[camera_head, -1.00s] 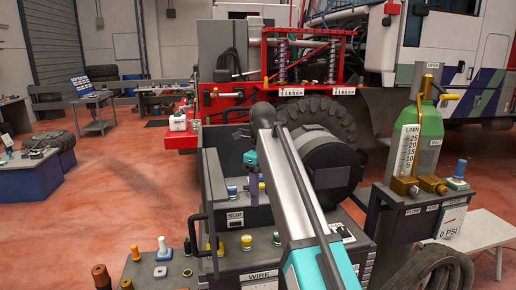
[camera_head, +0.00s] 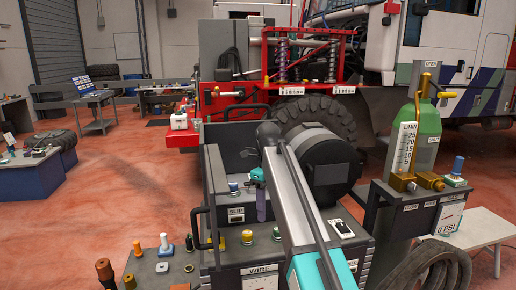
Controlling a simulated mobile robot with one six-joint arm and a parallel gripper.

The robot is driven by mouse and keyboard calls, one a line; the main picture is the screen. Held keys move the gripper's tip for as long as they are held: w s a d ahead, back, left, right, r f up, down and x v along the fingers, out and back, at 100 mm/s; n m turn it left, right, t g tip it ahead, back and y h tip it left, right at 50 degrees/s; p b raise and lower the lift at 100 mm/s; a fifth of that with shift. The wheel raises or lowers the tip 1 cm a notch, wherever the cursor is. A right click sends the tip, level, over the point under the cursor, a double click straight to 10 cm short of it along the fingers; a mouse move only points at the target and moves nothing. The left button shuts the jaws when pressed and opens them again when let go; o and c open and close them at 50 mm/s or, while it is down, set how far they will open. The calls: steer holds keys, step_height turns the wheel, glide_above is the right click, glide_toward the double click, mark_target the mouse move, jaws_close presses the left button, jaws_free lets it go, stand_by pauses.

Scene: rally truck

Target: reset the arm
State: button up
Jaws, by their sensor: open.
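My arm rises from the bottom middle as a long silver link with a teal lower part, up to a dark joint. Beside this link, a teal wrist part and a narrow purple part below it show. My gripper (camera_head: 262,206) seems to be this lower end, over the grey console (camera_head: 262,252). It is open. Its fingers are small and partly hidden by my arm, and I see nothing held.
The console has several knobs, a black cylinder (camera_head: 318,160) behind my arm and a black handle (camera_head: 197,228) at left. A green gas bottle (camera_head: 428,125) stands right. The red truck frame (camera_head: 305,75) is behind. Open floor (camera_head: 120,190) lies left.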

steer(key=s+d+f+g+b, duration=0.1)
steer(key=s+d+f+g, duration=0.3)
steer(key=f, duration=0.9)
steer(key=s+d+f+n+t, duration=0.15)
steer(key=s+f, duration=0.55)
steer(key=f, duration=0.7)
steer(key=s+d+f+g+b, duration=0.1)
steer(key=s+d+f+g, duration=0.3)
steer(key=f, duration=0.9)
steer(key=s+d+f+n+t, duration=0.1)
steer(key=s+d+f+n, duration=0.1)
steer(key=s+f+n, duration=1)
steer(key=s+d+f+n, duration=0.2)
steer(key=s+f+n, duration=1)
steer(key=s, duration=0.7)
steer(key=shift+t+b, duration=0.35)
steer(key=shift+b, duration=0.05)
